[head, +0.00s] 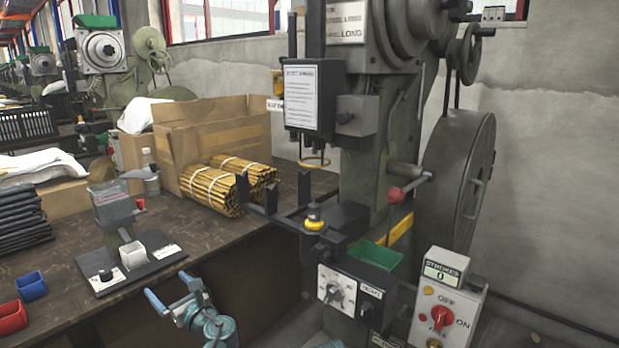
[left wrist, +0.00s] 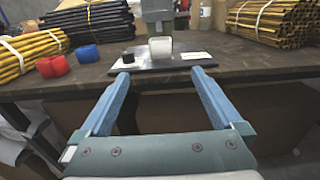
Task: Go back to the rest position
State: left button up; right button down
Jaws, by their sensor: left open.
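My left gripper (head: 173,289) is open and empty, low in front of the table's front edge in the head view. In the left wrist view its two blue fingers (left wrist: 160,80) stand apart with nothing between them. Beyond them on the table is a small press on a flat base plate (left wrist: 180,62). The fingers appear apart from the plate and the cup. My right gripper is not in view.
A large rivet press (head: 375,150) with a control box (head: 440,300) stands at the right. The table (head: 75,260) holds a blue bin (head: 31,286), a red bin (head: 11,317), bundles of yellow rods (head: 208,190) and a cardboard box (head: 190,130).

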pick_arm(q)
jog(key=s+d+f+n+g+h, duration=0.3)
jog(key=s+d+f+n, duration=0.1)
jog(key=d+f+n, duration=0.3)
jog(key=s+d+f+n+g+h, duration=0.3)
jog(key=s+d+f+n+g, duration=0.15)
jog(key=f+n, duration=0.4)
jog(key=s+d+f+n+g+h, duration=0.25)
jog(key=s+d, duration=0.25)
jog(key=d, duration=0.3)
jog(key=s+d+f+n+g+h, duration=0.2)
jog(key=s+d+f+n+h, duration=0.2)
jog(key=s+d, duration=0.3)
notch_tip(320, 180, up, 34)
jog(key=d+p, duration=0.1)
jog(key=p, duration=3.3)
jog(key=shift+w+d+r, duration=0.25)
jog(key=shift+w+d, duration=0.1)
